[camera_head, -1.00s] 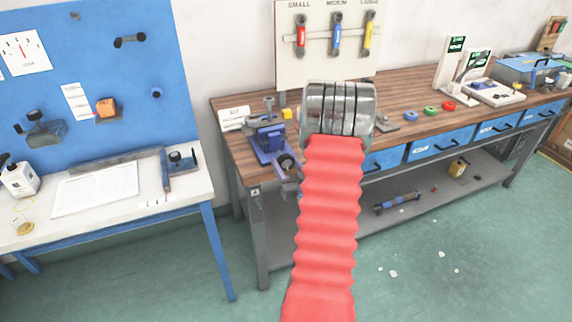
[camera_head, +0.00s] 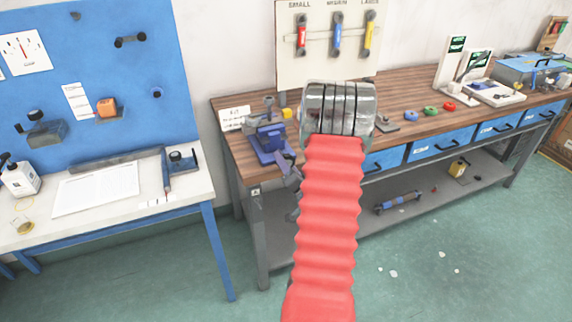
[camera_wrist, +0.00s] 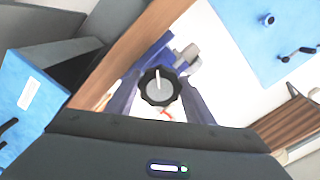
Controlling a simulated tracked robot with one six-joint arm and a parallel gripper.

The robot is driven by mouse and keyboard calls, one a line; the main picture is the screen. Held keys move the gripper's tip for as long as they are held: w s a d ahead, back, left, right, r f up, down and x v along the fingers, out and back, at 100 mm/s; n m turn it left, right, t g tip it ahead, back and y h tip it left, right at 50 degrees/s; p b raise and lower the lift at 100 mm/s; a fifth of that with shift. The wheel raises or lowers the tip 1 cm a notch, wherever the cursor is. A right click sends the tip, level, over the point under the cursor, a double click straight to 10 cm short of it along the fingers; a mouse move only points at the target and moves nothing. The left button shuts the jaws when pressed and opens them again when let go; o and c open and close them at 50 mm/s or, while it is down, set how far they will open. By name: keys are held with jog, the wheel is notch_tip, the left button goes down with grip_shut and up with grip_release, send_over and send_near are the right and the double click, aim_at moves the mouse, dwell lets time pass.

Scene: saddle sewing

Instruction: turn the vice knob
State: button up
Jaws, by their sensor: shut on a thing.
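The blue vice (camera_head: 268,140) stands at the left front corner of the wooden workbench. Its dark round knob (camera_wrist: 158,90) has a scalloped rim and a pale pointer line that is nearly upright in the wrist view. My gripper (camera_wrist: 160,98) is shut on the knob, with one dark finger on each side of its rim. In the head view my gripper (camera_head: 289,170) is at the vice's front and covers the knob. Part of the blue vice body (camera_wrist: 152,58) shows behind the knob in the wrist view.
Colored rings lie farther right on the workbench (camera_head: 400,103). A white table (camera_head: 195,186) with a blue pegboard (camera_head: 90,60) stands to the left, across a narrow gap.

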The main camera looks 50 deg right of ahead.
jog(key=shift+s+m, duration=0.1)
jog(key=shift+m, duration=1.9)
jog(key=shift+f, duration=0.1)
jog(key=o, duration=1.1)
jog(key=shift+c, duration=0.2)
jog(key=shift+f+n, duration=0.1)
jog(key=shift+n, duration=0.2)
